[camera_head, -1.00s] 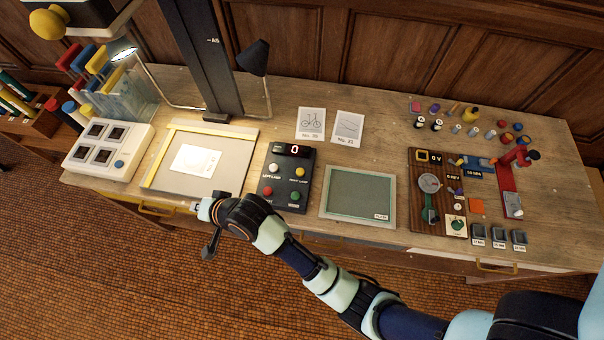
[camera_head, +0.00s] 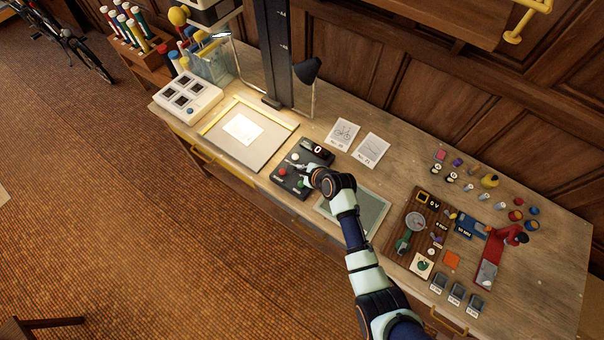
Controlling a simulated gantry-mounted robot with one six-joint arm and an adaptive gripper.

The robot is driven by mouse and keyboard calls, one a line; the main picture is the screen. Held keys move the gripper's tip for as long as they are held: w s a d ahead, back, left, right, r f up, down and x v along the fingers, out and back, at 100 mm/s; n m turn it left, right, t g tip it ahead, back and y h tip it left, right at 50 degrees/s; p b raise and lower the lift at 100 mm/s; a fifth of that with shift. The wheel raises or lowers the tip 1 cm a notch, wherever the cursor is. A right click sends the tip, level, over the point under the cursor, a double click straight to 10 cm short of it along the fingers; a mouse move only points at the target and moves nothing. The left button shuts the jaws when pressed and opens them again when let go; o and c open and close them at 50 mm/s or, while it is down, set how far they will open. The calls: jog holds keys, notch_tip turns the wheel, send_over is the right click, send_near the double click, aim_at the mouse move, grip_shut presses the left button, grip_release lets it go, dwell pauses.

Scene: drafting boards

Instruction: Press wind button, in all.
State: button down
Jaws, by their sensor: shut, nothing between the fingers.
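A dark control box (camera_head: 290,186) sits on the bench with a small display (camera_head: 318,149) reading 0. In the current view I see its white button (camera_head: 295,157) and red button (camera_head: 282,171). The other buttons are partly or fully hidden by my gripper. The button labels are too small to read now, so I cannot tell which one is the wind button. My gripper (camera_head: 304,171) is shut and empty over the right part of the box. I cannot tell whether it touches a button.
A green-grey slate (camera_head: 372,205) lies right, partly behind my arm. A lamp (camera_head: 308,70) and two cards (camera_head: 343,132) stand or lie behind.

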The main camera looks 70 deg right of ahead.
jog(key=b, duration=0.7)
send_over(302, 185)
notch_tip(302, 185, down, 7)
jog(key=shift+f+b, duration=0.45)
jog(key=shift+f, duration=0.4)
jog(key=shift+f, duration=0.1)
jog(key=shift+f, duration=0.3)
jog(key=shift+f+b, duration=0.4)
jog(key=shift+f, duration=0.1)
dwell(0.7)
jog(key=shift+r, duration=0.1)
jog(key=shift+r+p, duration=0.8)
jog(key=shift+p, duration=0.25)
